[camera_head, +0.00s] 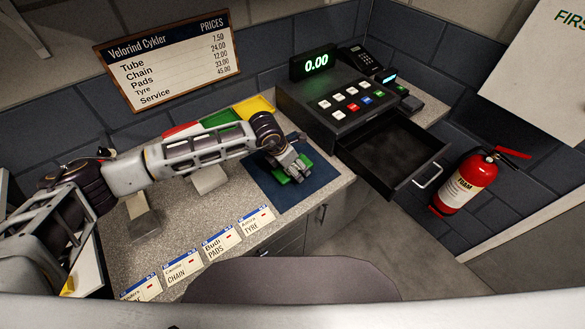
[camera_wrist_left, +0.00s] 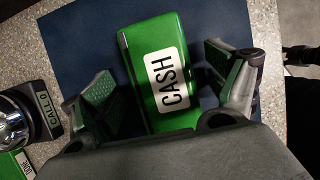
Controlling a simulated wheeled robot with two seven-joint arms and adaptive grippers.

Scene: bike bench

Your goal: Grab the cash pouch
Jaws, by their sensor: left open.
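The cash pouch (camera_wrist_left: 150,60) is green with a white label reading CASH. It lies on the dark blue mat (camera_wrist_left: 70,35), and in the head view only small green parts of it (camera_head: 304,161) show beside my gripper. My left gripper (camera_head: 292,174) is over the mat in the head view. In the left wrist view its two open fingers (camera_wrist_left: 170,85) stand on either side of the pouch, with gaps between the finger pads and the pouch. The near end of the pouch is hidden behind the gripper body. My right gripper is not in view.
The till (camera_head: 335,100) stands behind the mat, its empty-looking drawer (camera_head: 395,155) pulled out to the right. A bell (camera_wrist_left: 14,125) is left of the mat. Several job cards (camera_head: 222,241) line the counter's front edge. Coloured trays (camera_head: 220,118) stand behind my arm.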

